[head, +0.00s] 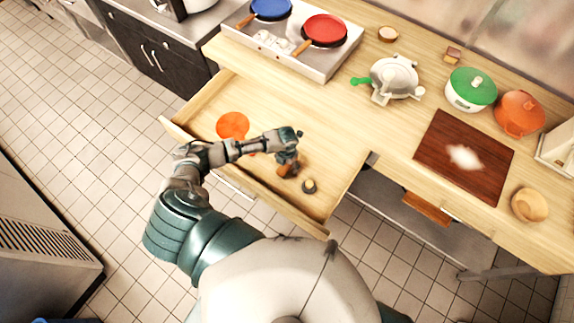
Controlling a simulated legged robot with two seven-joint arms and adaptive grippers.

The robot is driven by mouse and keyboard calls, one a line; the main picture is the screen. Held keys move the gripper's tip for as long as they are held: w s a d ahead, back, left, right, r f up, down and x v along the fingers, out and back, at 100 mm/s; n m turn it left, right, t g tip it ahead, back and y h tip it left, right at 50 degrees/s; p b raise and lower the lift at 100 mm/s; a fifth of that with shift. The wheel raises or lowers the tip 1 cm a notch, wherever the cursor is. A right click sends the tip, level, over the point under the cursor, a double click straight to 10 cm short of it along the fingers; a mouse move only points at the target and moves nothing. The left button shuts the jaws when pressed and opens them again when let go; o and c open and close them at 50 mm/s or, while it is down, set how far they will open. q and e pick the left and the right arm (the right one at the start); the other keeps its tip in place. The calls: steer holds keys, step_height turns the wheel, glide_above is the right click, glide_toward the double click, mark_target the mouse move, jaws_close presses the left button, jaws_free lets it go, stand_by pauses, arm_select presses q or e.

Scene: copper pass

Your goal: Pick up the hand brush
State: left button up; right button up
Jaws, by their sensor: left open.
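My left arm reaches in from the left over an open wooden drawer (245,90). My left gripper (287,163) is open and points down into the drawer near its front right. A small orange-brown thing (283,170) shows at the fingers and is partly hidden by them. It may be the hand brush, but it is too small and covered to be sure. I cannot tell whether the fingers touch it. My right gripper is not in view.
An orange round thing (232,125) and a small dark-rimmed round thing (309,186) lie in the drawer. The counter above holds a stove with blue (271,9) and red pans (325,29), a green-lidded pot (471,87), an orange pot (520,113) and a dark red-brown board (440,150).

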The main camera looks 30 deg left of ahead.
arm_select(q)
steer(key=c, duration=1.3)
steer(key=shift+r, duration=0.1)
step_height(320, 180, up, 10)
